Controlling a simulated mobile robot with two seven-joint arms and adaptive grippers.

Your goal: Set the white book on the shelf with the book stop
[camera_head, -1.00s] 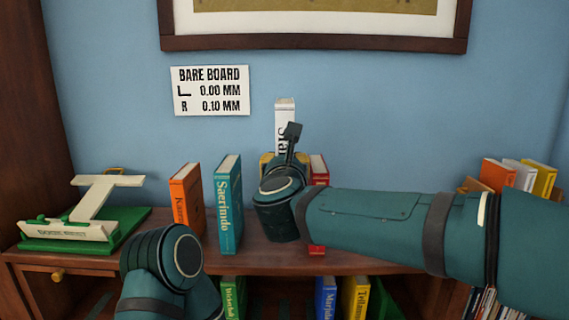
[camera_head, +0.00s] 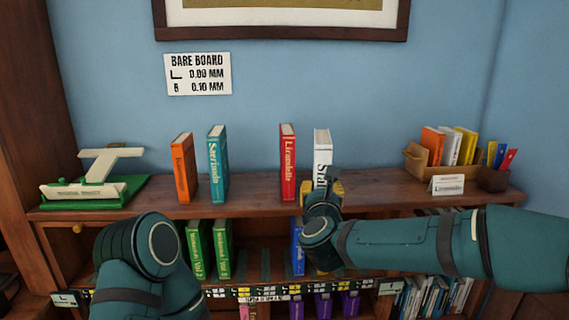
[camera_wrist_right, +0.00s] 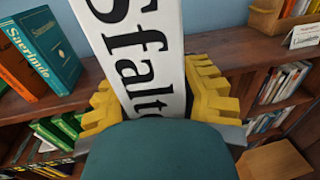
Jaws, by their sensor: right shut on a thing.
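The white book (camera_head: 322,148) is upright, with black spine lettering, right of the red book (camera_head: 288,160) at the wooden top board (camera_head: 260,203). My right gripper (camera_head: 322,190) is shut on its lower part. In the right wrist view, the white book (camera_wrist_right: 140,55) stands between the yellow finger pads of my right gripper (camera_wrist_right: 152,105). Its lower end is hidden, so I cannot tell whether it touches the board. My left arm shows at lower left in the head view, but its gripper is out of view. I cannot pick out a book stop.
Orange (camera_head: 184,168) and teal (camera_head: 218,165) books stand left of the red one. A green-and-cream device (camera_head: 95,185) sits at far left. A box of books (camera_head: 418,160) and a small card (camera_head: 447,185) are at right. Green books (camera_head: 208,250) stand on the lower shelf.

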